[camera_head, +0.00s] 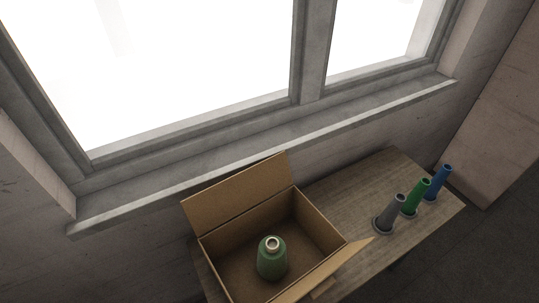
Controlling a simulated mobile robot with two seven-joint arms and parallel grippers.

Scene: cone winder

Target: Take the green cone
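A bare green cone (417,193) stands on the wooden table (345,205) at the right, in a slanting row between a grey cone (391,213) and a blue cone (439,182). A wider, dull green cone-shaped package (271,259), with a pale ring at its top, stands upright inside the open cardboard box (320,229). Neither of my grippers shows in the head view.
The box stands on the left part of the table with its flaps spread outward. A window with a grey sill (277,142) runs behind the table. Bare tabletop lies between the box and the cones. Dark floor (480,255) is at the lower right.

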